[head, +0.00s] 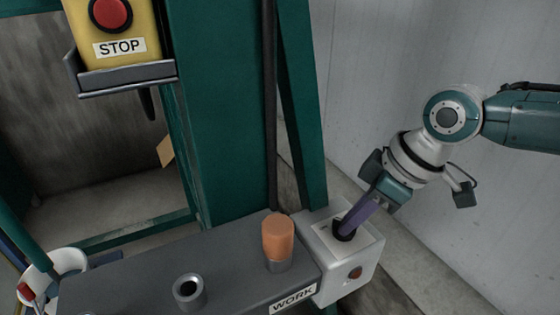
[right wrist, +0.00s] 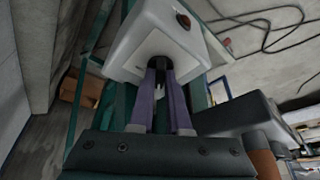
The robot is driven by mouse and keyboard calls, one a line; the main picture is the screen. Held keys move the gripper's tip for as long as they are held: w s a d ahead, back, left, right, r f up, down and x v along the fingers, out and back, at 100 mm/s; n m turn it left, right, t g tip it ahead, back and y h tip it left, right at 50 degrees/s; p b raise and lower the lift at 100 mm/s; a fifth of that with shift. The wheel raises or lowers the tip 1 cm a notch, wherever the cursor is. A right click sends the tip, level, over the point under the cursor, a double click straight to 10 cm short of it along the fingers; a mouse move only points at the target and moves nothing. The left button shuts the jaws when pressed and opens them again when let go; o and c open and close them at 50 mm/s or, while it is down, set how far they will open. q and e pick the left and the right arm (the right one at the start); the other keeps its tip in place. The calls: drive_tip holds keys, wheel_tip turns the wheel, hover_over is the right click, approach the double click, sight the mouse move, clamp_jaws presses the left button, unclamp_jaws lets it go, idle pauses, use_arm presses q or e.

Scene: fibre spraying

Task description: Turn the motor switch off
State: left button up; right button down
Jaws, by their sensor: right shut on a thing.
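The motor switch is a white box (head: 332,272) with a dark knob (head: 341,232) on its pale top plate, at the right end of the dark grey shelf. My right gripper (head: 351,220) comes down from the upper right with its purple fingers closed on the knob. In the right wrist view the two purple fingers (right wrist: 161,82) meet the knob (right wrist: 160,63) of the white box (right wrist: 146,32). The fingertips hide part of the knob, and I cannot read its setting. My left gripper is out of view.
The grey shelf (head: 225,262), labelled WORK, holds an orange-capped cylinder (head: 278,240) and an empty grey ring holder (head: 188,290). A green post (head: 222,110) rises behind. A yellow STOP box (head: 118,30) hangs at upper left. A grey wall (head: 400,60) stands beyond my right arm.

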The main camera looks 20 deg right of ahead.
idle(0.5)
drive_tip(key=c, duration=0.9)
unclamp_jaws()
drive_tip(key=p+v, duration=0.2)
drive_tip(key=v, duration=0.8)
drive_tip(key=shift+w, duration=0.1)
